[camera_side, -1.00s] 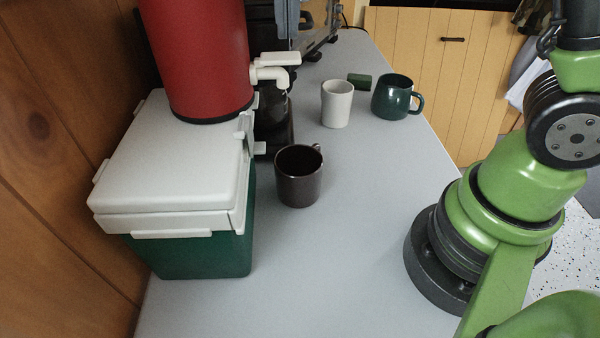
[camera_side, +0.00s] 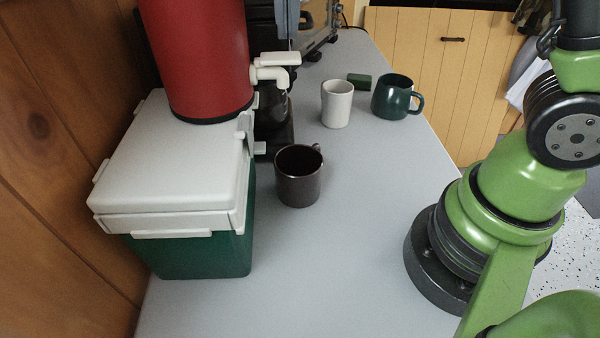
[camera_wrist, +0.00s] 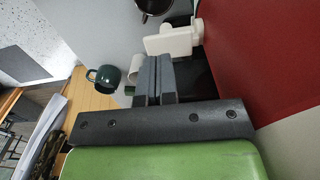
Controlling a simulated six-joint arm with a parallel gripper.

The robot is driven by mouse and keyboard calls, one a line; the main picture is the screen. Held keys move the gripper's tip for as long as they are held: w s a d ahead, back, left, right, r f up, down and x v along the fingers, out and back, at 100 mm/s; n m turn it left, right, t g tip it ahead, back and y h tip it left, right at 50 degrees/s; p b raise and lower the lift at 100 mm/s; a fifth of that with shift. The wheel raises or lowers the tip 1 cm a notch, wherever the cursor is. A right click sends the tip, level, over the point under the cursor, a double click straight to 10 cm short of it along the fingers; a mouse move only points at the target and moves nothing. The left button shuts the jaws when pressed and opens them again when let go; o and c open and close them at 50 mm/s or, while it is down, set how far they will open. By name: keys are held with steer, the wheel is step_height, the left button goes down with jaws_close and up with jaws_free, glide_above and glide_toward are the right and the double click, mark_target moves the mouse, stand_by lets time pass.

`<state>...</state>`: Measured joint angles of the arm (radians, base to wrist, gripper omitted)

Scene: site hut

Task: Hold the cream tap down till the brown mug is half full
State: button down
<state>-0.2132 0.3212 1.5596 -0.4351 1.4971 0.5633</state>
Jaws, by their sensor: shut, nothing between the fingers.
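The cream tap (camera_side: 278,66) sticks out from the red drinks container (camera_side: 198,55), which stands on a cooler box. The brown mug (camera_side: 299,178) stands upright on the worktop, lower than the tap and beside the box. Its fill level cannot be told, and I see no stream from the spout. In the wrist view my gripper (camera_wrist: 155,78) is shut and empty, with its fingertips close to the tap (camera_wrist: 170,40); whether they touch cannot be told. The brown mug (camera_wrist: 155,6) shows partly at the top edge there. My gripper is outside the side view.
The green cooler box with white lid (camera_side: 170,165) stands at left against the wooden wall. A white mug (camera_side: 337,105), a dark green mug (camera_side: 392,97) and a small green block (camera_side: 359,81) stand farther back. A dark appliance (camera_side: 272,115) sits behind the tap. The front worktop is clear.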

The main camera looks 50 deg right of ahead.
steer(key=shift+f, duration=0.25)
steer(key=shift+f, duration=1.15)
stand_by(3.8)
step_height(320, 180, up, 5)
steer(key=shift+f, duration=0.1)
stand_by(0.5)
